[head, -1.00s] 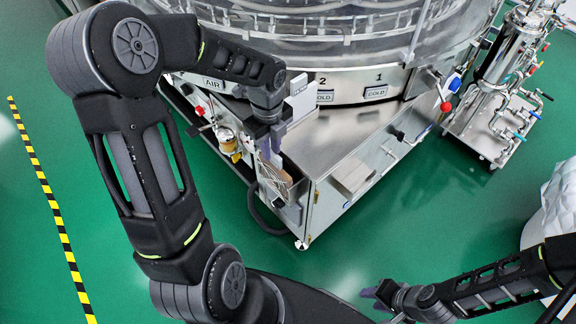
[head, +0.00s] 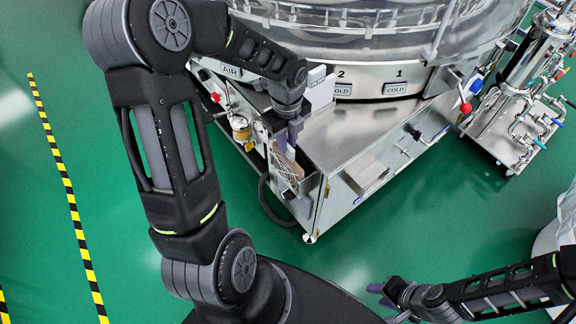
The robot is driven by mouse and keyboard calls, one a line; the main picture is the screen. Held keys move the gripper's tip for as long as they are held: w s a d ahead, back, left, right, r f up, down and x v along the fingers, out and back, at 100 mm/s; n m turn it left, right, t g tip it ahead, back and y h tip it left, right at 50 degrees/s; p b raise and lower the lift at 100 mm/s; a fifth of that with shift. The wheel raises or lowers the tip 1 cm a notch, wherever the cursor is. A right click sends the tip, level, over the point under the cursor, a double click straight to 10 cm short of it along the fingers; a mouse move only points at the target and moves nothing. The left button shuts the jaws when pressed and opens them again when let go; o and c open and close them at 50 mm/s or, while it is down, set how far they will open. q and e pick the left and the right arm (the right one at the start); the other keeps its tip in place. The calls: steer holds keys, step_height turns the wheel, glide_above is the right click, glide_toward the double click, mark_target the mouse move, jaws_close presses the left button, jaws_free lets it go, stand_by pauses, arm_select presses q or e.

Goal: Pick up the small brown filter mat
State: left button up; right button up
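A small brown piece that looks like the filter mat (head: 290,154) stands in a wire-mesh holder (head: 288,174) at the washer's front left corner. It is partly hidden by my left gripper and the mesh. My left gripper (head: 287,138) points down at the top of the holder, with its purple fingers right at the mat's upper edge. I cannot tell whether the fingers touch or grip it. My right gripper (head: 381,294) is at the lower right, away from the washer, with its fingers apart and empty.
The steel washer cabinet (head: 345,135) fills the upper middle, with a white plate (head: 319,90) beside my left wrist. A yellow-brown regulator (head: 241,130) and red knob sit left of the holder. A pipe skid (head: 515,120) stands at the right. Green floor is clear in front.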

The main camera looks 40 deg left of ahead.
mark_target(288, 154)
arm_select(q)
step_height(288, 154, down, 5)
steer(key=shift+d+f+b, duration=0.15)
steer(key=shift+b, duration=0.55)
jaws_close()
stand_by(1.4)
